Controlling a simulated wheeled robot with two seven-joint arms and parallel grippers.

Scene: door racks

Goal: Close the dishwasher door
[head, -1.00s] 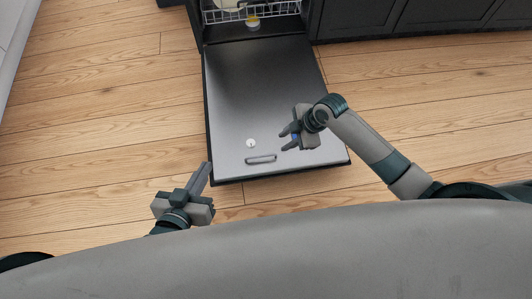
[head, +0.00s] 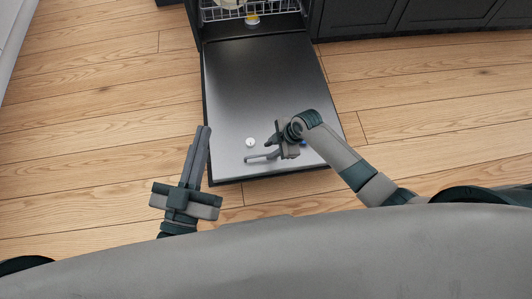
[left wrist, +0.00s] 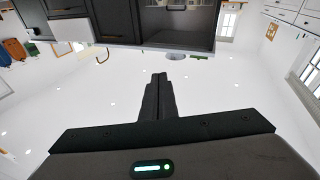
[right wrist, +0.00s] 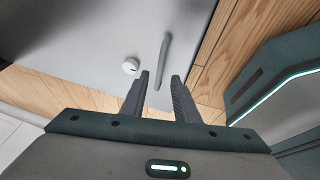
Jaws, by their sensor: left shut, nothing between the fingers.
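The dishwasher door (head: 245,95) is folded down, its silvery panel facing up. A grey bar handle (head: 256,157) and a small round white knob (head: 250,142) sit near its front edge. My right gripper (head: 269,149) is over the front of the door by the handle, with its fingers apart. In the right wrist view, the handle (right wrist: 164,58) lies in line with the gap between the fingertips (right wrist: 160,77), and contact cannot be told. My left gripper (head: 205,129) is shut and empty beside the door's left edge; its closed fingers show in the left wrist view (left wrist: 159,77).
The dishwasher's white rack (head: 225,14) with dishes shows at the top. Dark cabinets (head: 430,15) stand to its right. Wooden floor (head: 105,110) is clear on both sides of the door.

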